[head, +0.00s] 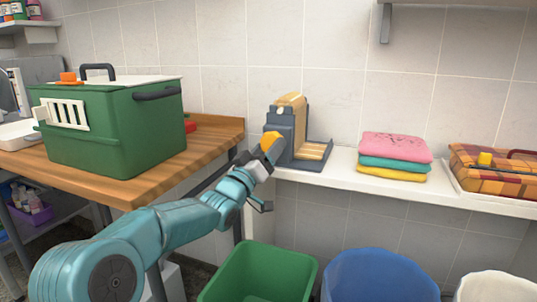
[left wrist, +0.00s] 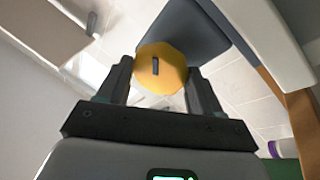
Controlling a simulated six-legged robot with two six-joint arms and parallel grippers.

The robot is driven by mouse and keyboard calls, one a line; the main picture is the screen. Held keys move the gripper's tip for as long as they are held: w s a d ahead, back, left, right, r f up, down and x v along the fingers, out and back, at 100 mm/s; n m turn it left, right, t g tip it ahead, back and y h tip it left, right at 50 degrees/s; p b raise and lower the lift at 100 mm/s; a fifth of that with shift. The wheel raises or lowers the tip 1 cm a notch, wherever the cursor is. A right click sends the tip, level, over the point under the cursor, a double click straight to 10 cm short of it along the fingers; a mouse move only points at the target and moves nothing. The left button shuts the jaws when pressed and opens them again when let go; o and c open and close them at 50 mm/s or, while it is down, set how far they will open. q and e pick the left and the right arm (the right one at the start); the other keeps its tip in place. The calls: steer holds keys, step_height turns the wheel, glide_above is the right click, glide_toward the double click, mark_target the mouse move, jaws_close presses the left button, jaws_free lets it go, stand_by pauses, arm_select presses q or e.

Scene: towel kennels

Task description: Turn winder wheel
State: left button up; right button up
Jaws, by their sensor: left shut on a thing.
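The winder (head: 297,135) is a dark blue-grey frame with tan slatted parts, standing on the white shelf. Its yellow wheel (head: 271,141) is on the side facing my left arm. In the left wrist view the wheel (left wrist: 160,70) is a yellow many-sided knob with a small dark mark at its centre. My left gripper (head: 262,156) reaches up to the wheel from the lower left. In the left wrist view its two dark fingers (left wrist: 160,88) are on either side of the wheel and shut on it. My right gripper is not in view.
A green kennel box (head: 115,135) stands on the wooden table (head: 95,187) at left. Folded towels (head: 394,157) and a plaid bundle (head: 497,172) sit right of the winder on the shelf (head: 350,176). Green (head: 259,254) and blue (head: 378,262) bins stand below.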

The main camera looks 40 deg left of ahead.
arm_select(q)
steer(key=m+h, duration=0.1)
steer(key=m+p, duration=0.1)
steer(key=m, duration=0.1)
steer(key=m+g+h+p, duration=0.1)
steer(key=m, duration=0.1)
steer(key=shift+a+r+h, duration=0.2)
steer(key=shift+r+h, duration=0.1)
steer(key=m+p, duration=0.2)
steer(key=m+g+h+p, duration=0.1)
steer(key=m+p, duration=0.1)
steer(key=m+g+p, duration=0.1)
steer(key=m+p, duration=0.1)
steer(key=shift+a+r+h, duration=0.15)
steer(key=shift+r+h, duration=0.15)
steer(key=shift+m+g+p, duration=0.8)
steer(key=shift+m+p, duration=1.05)
steer(key=shift+m, duration=0.15)
steer(key=shift+f, duration=0.1)
steer(key=o, duration=1.1)
steer(key=shift+c, duration=0.2)
steer(key=s+a+p, duration=0.1)
steer(key=s+a, duration=0.1)
steer(key=s, duration=1.4)
steer(key=shift+a, duration=0.35)
